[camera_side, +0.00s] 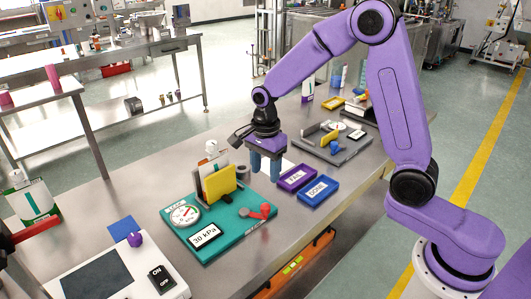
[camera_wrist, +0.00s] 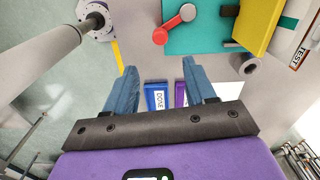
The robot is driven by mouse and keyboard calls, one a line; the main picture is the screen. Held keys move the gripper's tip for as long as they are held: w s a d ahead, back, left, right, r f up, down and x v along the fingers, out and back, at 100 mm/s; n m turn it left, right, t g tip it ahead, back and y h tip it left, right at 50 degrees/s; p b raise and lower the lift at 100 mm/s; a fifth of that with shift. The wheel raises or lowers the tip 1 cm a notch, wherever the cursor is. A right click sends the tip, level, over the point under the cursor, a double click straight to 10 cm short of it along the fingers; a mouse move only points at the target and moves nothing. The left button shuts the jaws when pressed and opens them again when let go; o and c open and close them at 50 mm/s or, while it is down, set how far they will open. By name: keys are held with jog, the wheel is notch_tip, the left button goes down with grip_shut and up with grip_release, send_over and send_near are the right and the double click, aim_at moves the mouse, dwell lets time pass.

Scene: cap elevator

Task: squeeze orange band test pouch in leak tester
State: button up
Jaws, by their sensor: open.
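My gripper (camera_side: 265,175) is open and empty, its blue fingers pointing down above the table, right of the leak tester and left of the trays. The fingers also show in the wrist view (camera_wrist: 160,68), with nothing between them. The leak tester is a teal base (camera_side: 230,238) with a round gauge (camera_side: 185,214), a 30 kPa label (camera_side: 204,235), an upright yellow plate (camera_side: 218,184) and a red lever (camera_side: 260,212).
A purple FAIL tray (camera_side: 297,178) and a blue DONE tray (camera_side: 318,190) lie to the right. A grey cylinder (camera_side: 243,172) stands near the tester. A scale with a switch (camera_side: 161,280) is at front left.

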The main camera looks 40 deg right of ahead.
notch_tip(320, 180, up, 5)
jog(key=shift+f, duration=0.2)
dwell(0.3)
jog(key=s+d+r+n, duration=0.1)
jog(key=s+d+n, duration=0.1)
jog(key=s+n, duration=2.7)
jog(key=shift+s+d+r, duration=0.2)
jog(key=shift+s+r, duration=0.05)
dwell(4.1)
